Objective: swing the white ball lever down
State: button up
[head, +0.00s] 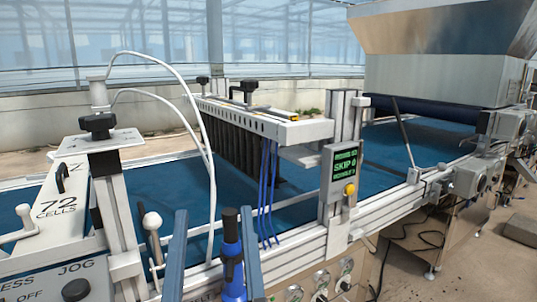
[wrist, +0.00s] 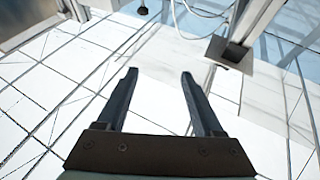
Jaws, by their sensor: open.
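A white ball knob (head: 152,221) tops a short lever that stands nearly upright beside the left post, at the near side of the machine. A second white ball (head: 25,210) sits on a pale arm at the far left; I cannot tell for certain which of the two is meant. My gripper (head: 213,210) is open and empty, its two blue-grey fingers pointing up, just right of the upright lever. In the wrist view my gripper (wrist: 158,74) has its fingers spread with nothing between them. No ball lever can be made out in that view.
A blue and black fitting (head: 232,255) shows between the fingers. White hoses (head: 207,150) arch behind, and blue tubes (head: 268,190) hang to the right. A display (head: 345,163) is on a post at the right. The blue belt (head: 300,205) lies behind the rail.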

jog(key=s+d+r+t+h+b, duration=0.1)
jog(key=d+r+t+b, duration=0.1)
jog(key=r, duration=0.3)
jog(key=s+d+r+m+t+h+b, duration=0.1)
jog(key=s+d+r+t+h+b, duration=0.1)
jog(key=r, duration=0.4)
jog(key=shift+s+d+r+m+h, duration=0.2)
jog(key=shift+d+r+m+h, duration=0.1)
jog(key=shift+d, duration=0.5)
notch_tip(320, 180, up, 40)
jog(key=s+t+p, duration=0.1)
jog(key=p, duration=3.6)
jog(key=shift+d+f, duration=0.25)
jog(key=shift+d, duration=0.05)
